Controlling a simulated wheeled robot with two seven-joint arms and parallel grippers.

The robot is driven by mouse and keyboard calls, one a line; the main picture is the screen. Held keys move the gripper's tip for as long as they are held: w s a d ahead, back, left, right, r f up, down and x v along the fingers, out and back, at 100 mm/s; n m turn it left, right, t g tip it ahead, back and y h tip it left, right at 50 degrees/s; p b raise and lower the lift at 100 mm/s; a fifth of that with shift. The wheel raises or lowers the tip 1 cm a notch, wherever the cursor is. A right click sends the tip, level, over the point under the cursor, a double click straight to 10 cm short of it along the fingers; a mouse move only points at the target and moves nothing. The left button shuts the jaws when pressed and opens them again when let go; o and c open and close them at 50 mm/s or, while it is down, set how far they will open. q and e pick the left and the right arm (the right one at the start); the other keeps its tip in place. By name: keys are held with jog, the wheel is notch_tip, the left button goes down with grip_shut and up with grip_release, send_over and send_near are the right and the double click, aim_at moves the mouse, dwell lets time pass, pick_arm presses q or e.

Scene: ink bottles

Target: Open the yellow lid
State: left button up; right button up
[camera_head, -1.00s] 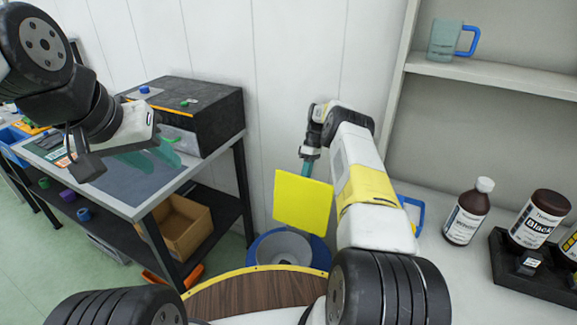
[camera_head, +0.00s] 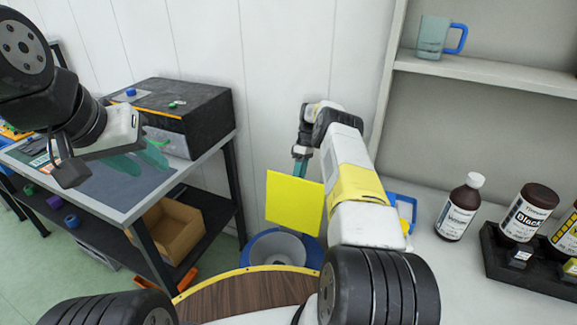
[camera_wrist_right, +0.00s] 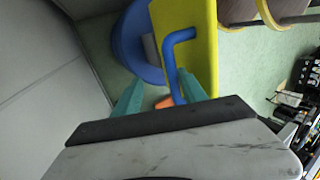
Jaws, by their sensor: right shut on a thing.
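The yellow lid (camera_head: 295,202) stands tilted up on edge above the blue bin (camera_head: 312,250), whose grey inside is partly visible. In the right wrist view the lid (camera_wrist_right: 203,50) carries a bent blue handle (camera_wrist_right: 171,62), with the blue bin (camera_wrist_right: 130,45) behind. My right gripper (camera_wrist_right: 160,82) is shut on this handle, its teal fingers on either side. In the head view my right gripper (camera_head: 299,168) is at the lid's far upper side, partly hidden by the lid. My left gripper (camera_head: 150,166) is open and empty over the workbench at left, far from the lid.
The workbench (camera_head: 124,216) at left holds a black drawer box (camera_head: 178,108); a cardboard box (camera_head: 178,230) sits on its lower shelf. At right a counter (camera_head: 440,285) holds brown bottles (camera_head: 458,212) and a black rack (camera_head: 525,278). A mug (camera_head: 433,38) stands on the shelf above.

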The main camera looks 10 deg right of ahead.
jog(key=shift+w+d+r, duration=0.1)
jog(key=shift+w+d, duration=0.05)
jog(key=shift+d, duration=0.05)
jog(key=s+a+r, duration=0.2)
jog(key=s, duration=0.5)
jog(key=s+a+r, duration=0.2)
jog(key=s+a, duration=0.1)
jog(key=s, duration=0.5)
jog(key=shift+s+r, duration=0.3)
jog(key=shift+r, duration=0.1)
jog(key=shift+a, duration=0.1)
